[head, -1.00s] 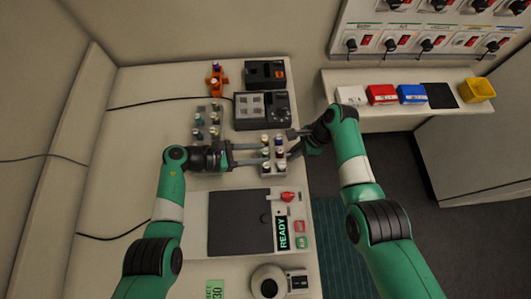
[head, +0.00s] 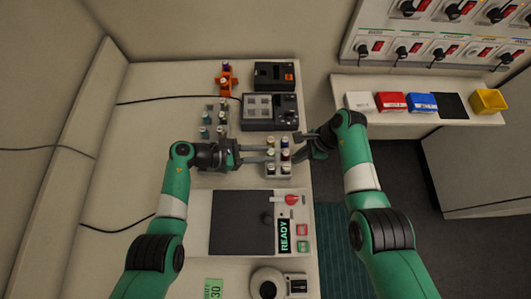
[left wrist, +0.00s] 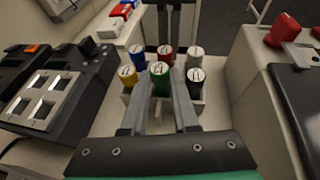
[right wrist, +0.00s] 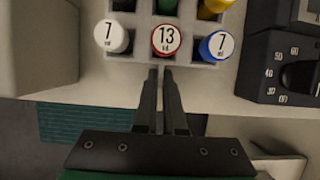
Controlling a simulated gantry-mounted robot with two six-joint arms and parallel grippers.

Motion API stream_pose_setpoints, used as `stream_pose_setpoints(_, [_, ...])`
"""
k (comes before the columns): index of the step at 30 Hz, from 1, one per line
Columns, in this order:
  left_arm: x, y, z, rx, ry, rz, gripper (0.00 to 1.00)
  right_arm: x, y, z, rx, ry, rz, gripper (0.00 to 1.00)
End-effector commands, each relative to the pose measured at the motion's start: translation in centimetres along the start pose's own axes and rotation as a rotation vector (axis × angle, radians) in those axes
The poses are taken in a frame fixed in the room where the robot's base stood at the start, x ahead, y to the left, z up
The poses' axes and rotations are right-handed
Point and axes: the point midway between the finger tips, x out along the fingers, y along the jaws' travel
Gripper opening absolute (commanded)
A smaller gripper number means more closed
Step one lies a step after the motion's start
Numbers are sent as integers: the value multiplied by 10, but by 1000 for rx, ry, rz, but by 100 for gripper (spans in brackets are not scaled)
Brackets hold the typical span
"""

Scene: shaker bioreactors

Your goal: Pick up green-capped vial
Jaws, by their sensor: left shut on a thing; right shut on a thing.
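The green-capped vial (left wrist: 160,82) stands in the near row of a small grey rack (right wrist: 192,63), between a yellow-capped vial (left wrist: 128,78) and a dark-capped one (left wrist: 195,80). My left gripper (left wrist: 160,112) is shut on the green-capped vial, one finger on each side. My right gripper (right wrist: 161,72) is at the opposite edge of the rack, in front of the red-capped vial (right wrist: 166,40). Its fingers are nearly together, shut on the rack's edge as far as I can tell. The green cap is partly cut off in the right wrist view (right wrist: 168,7).
White-capped (right wrist: 111,37) and blue-capped (right wrist: 216,45) vials flank the red one. A second rack with vials (head: 206,118), an orange holder (head: 226,82) and a black device (head: 258,112) stand behind. A machine with a dark panel (head: 240,220) lies in front.

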Motion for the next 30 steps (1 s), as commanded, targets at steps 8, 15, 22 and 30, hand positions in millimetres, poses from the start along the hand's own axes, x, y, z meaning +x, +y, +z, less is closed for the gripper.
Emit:
stream_pose_setpoints(8, [-20, 0, 47, 8, -1, 3, 0, 0, 0, 0, 0, 0, 0, 0])
stream_pose_setpoints(15, [-34, 0, 82, 2, 0, 1, 0, 0, 0, 0, 0, 0, 0, 0])
stream_pose_setpoints(22, [-35, 0, 85, 0, 1, 0, 0, 0, 0, 0, 0, 0, 0, 0])
stream_pose_setpoints(30, [-35, 0, 85, 1, 0, 0, 0, 0, 0, 0, 0, 0, 0, 42])
